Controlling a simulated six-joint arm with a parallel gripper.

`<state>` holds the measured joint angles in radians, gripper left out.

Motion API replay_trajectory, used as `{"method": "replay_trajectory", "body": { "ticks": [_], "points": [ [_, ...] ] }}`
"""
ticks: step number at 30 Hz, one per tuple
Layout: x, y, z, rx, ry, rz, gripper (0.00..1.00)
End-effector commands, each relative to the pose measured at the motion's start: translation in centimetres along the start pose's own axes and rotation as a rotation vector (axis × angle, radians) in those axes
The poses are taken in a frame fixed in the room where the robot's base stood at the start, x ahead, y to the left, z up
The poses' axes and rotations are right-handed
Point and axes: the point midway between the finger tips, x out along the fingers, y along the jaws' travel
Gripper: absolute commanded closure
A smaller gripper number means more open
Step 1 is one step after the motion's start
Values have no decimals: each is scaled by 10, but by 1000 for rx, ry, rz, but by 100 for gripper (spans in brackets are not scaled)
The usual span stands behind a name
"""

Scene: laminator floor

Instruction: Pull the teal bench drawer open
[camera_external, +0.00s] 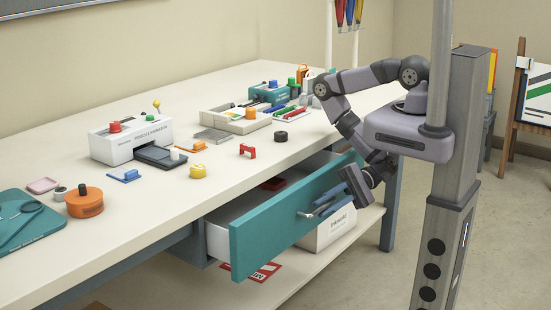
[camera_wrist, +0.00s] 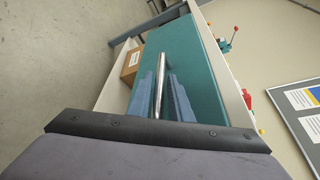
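The teal bench drawer (camera_external: 270,235) stands well out from the bench, its white inside showing. A red item (camera_external: 273,184) lies in it towards the back. My gripper (camera_external: 322,209) is at the drawer's front, at the handle. In the wrist view, the metal handle (camera_wrist: 160,85) runs between the two blue fingers of my gripper (camera_wrist: 161,95), which look closed against it from both sides. The teal drawer front (camera_wrist: 198,65) fills the middle behind them. In the external view the handle is mostly hidden by the fingers.
The bench top (camera_external: 225,205) holds a white laminator (camera_external: 115,147), an orange round thing (camera_external: 85,203), a teal mat (camera_external: 28,225) and a beige tray (camera_external: 235,122). A white box (camera_external: 328,230) stands on the lower shelf behind the drawer front. The floor before the drawer is clear.

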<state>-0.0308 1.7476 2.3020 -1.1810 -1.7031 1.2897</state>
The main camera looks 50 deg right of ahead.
Motion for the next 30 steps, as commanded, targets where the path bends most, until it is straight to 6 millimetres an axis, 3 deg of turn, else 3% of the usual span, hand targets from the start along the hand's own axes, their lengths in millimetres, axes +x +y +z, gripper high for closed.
{"method": "replay_trajectory", "body": {
  "ticks": [30],
  "points": [
    [-37,-2,-2,8,5,-4,81]
  ]
}}
